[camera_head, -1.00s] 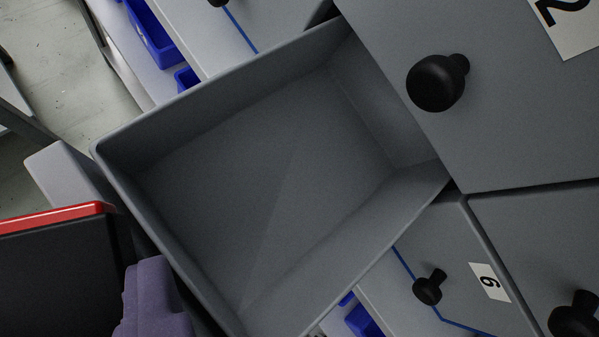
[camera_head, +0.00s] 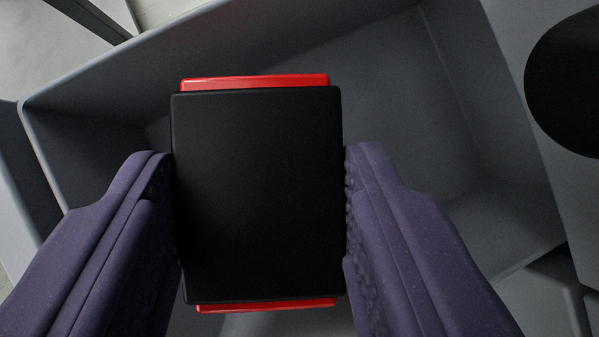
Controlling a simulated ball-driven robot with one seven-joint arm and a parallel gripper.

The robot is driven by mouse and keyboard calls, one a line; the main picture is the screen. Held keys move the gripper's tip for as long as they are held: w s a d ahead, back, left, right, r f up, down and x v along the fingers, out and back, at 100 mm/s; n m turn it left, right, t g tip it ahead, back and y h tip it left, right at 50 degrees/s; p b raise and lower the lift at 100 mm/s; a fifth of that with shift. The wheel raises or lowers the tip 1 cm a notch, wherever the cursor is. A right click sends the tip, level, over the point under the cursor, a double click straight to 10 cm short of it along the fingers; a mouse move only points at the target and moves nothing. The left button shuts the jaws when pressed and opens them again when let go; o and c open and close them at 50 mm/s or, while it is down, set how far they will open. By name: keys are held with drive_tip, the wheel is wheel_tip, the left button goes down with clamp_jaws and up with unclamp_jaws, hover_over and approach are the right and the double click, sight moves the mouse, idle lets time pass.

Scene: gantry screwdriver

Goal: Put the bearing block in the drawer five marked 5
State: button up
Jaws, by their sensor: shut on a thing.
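The bearing block (camera_head: 258,195) is a black block with red edges showing at its top and bottom. My gripper (camera_head: 262,215) is shut on it, with a purple finger pressed against its left and right sides. The block is in front of the open grey drawer (camera_head: 440,100), over its interior as seen from the camera. Whether it touches the drawer floor cannot be told. The block hides much of the drawer's inside. The part of the floor that shows is bare. No number 5 label is visible.
A large black knob (camera_head: 575,85) on a grey drawer front is close at the right edge. The open drawer's left wall (camera_head: 50,160) and back wall surround the block. Pale floor shows at the upper left.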

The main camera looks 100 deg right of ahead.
sight(277, 205)
drive_tip(key=f+b, duration=0.1)
drive_tip(key=f, duration=0.1)
drive_tip(key=f+b, duration=0.1)
drive_tip(key=f, duration=0.1)
drive_tip(key=shift+w+d+f, duration=0.1)
drive_tip(key=shift+w+f, duration=0.1)
drive_tip(key=shift+f, duration=0.1)
drive_tip(key=shift+r, duration=0.2)
drive_tip(key=shift+f+b, duration=0.35)
drive_tip(key=shift+f, duration=0.3)
drive_tip(key=o, duration=0.9)
drive_tip(key=shift+s, duration=0.1)
